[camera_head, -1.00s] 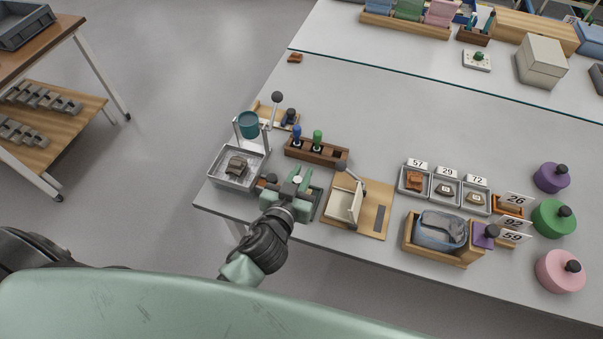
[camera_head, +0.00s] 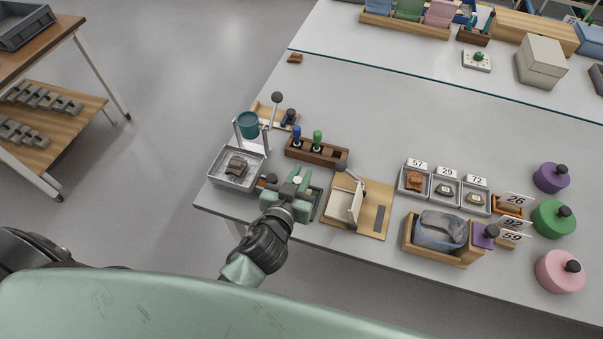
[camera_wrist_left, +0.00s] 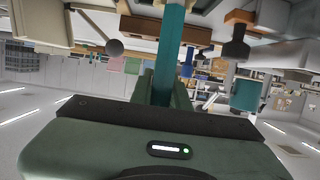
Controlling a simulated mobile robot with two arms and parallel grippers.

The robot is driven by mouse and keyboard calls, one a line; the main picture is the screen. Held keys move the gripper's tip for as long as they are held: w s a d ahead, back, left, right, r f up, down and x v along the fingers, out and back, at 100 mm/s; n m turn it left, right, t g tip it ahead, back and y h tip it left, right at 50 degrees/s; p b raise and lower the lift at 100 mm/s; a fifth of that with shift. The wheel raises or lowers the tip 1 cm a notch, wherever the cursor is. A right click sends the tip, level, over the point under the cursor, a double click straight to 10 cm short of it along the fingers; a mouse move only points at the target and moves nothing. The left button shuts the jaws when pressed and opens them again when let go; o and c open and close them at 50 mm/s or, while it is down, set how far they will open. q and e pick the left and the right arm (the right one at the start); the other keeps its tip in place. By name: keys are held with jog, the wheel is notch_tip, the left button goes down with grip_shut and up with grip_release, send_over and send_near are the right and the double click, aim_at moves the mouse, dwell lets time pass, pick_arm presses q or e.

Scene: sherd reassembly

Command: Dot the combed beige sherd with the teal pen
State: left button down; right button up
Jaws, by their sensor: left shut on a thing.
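My left gripper (camera_head: 297,180) is shut on the teal pen (camera_wrist_left: 170,50), which stands out between the fingers in the left wrist view. In the head view the gripper hides the pen, and the pen's tip cannot be made out. The gripper is over a small green tray (camera_head: 316,207) near the table's front edge, covering most of it. A grey-brown sherd (camera_head: 236,165) lies in the metal tray (camera_head: 224,181) left of the gripper. Small sherds lie in the boxes marked 29 and 72; one in box 72 (camera_head: 474,198) looks pale. Combing cannot be told on any. My right gripper is out of view.
A wooden rack (camera_head: 326,158) with blue and green pens stands just behind the gripper. A wooden board (camera_head: 374,222) with a hinged piece is close right. The table's middle is clear.

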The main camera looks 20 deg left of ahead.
pick_arm(q)
notch_tip(320, 180, up, 7)
jog(key=p, duration=0.6)
jog(key=shift+f, duration=0.1)
dwell(0.6)
jog(key=w+a+r+n+y, duration=0.1)
jog(key=w+a+r, duration=0.2)
jog(key=r, duration=0.4)
jog(key=w+a+r+n+y, duration=0.1)
jog(key=w+a+r, duration=0.2)
jog(key=r, duration=0.4)
notch_tip(320, 180, up, 14)
jog(key=s+m+h+b, duration=0.1)
jog(key=s, duration=0.2)
jog(key=shift+m+b, duration=0.3)
jog(key=shift+w+d+f, duration=0.1)
